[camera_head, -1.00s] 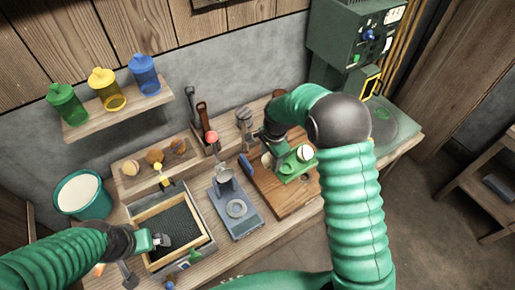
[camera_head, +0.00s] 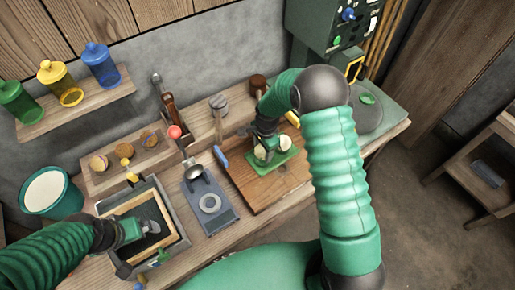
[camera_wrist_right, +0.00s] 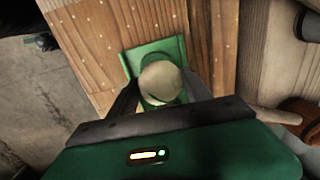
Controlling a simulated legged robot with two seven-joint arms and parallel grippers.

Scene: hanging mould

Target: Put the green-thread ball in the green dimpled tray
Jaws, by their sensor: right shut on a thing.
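In the right wrist view a pale cream ball (camera_wrist_right: 160,82) sits between the fingers of my right gripper (camera_wrist_right: 158,92). Any green thread on it is too small to make out. Part of the green tray (camera_wrist_right: 136,62) lies directly below the ball; I cannot tell whether they touch. In the head view my right gripper (camera_head: 265,142) is at the green tray (camera_head: 275,161). Two pale round shapes show there, one at the tray's left (camera_head: 260,153) and one at its back right (camera_head: 284,143). My left gripper (camera_head: 145,228) is over the framed dark box (camera_head: 125,208); its fingers are unclear.
The tray lies on a brown wooden board (camera_head: 262,188). Several balls sit on a wooden rack (camera_head: 124,163). A teal bucket (camera_head: 46,192) is at far left, and coloured jars stand on a shelf (camera_head: 78,102).

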